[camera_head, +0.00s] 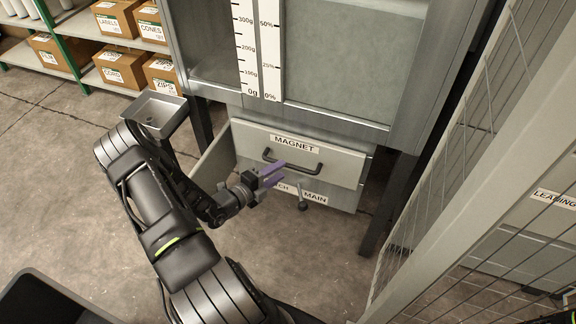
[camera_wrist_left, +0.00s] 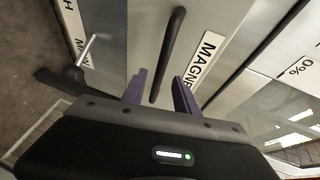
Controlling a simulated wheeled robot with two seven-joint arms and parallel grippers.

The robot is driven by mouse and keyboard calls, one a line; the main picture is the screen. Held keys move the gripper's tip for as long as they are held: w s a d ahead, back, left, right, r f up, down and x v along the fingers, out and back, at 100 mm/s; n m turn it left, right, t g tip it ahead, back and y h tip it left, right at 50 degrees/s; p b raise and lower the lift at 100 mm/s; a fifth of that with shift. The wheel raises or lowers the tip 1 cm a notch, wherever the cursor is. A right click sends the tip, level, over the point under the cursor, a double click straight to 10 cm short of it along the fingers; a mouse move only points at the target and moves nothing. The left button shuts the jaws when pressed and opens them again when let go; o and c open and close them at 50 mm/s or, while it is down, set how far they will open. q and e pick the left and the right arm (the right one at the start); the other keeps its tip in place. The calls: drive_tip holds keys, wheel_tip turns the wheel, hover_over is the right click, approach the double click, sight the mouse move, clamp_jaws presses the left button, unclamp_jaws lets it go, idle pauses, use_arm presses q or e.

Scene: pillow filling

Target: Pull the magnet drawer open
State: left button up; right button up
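The magnet drawer (camera_head: 340,166) is a pale grey front with a MAGNET label (camera_head: 294,144), low under the cabinet. A dark bar handle (camera_head: 309,174) runs across it below the label. My left gripper (camera_head: 272,174) has purple fingers and is at the left part of the handle. In the left wrist view, the fingers of my left gripper (camera_wrist_left: 160,90) are spread apart. The dark handle (camera_wrist_left: 168,50) lines up with the gap between them, and I see no grip on it. How far the fingers reach around it is hard to tell. My right gripper is not in view.
A grey panel (camera_head: 214,158) stands out from the cabinet left of the drawer. A MAIN label (camera_head: 315,197) and a small lever (camera_head: 303,205) are below the drawer. A metal tray (camera_head: 155,112) is at left, and a mesh fence (camera_head: 455,150) at right. Concrete floor in front is clear.

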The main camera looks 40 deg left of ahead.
sight(288, 164)
use_arm(q)
drive_tip(key=x, duration=0.5)
drive_tip(key=shift+c, duration=0.2)
clamp_jaws()
idle(1.2)
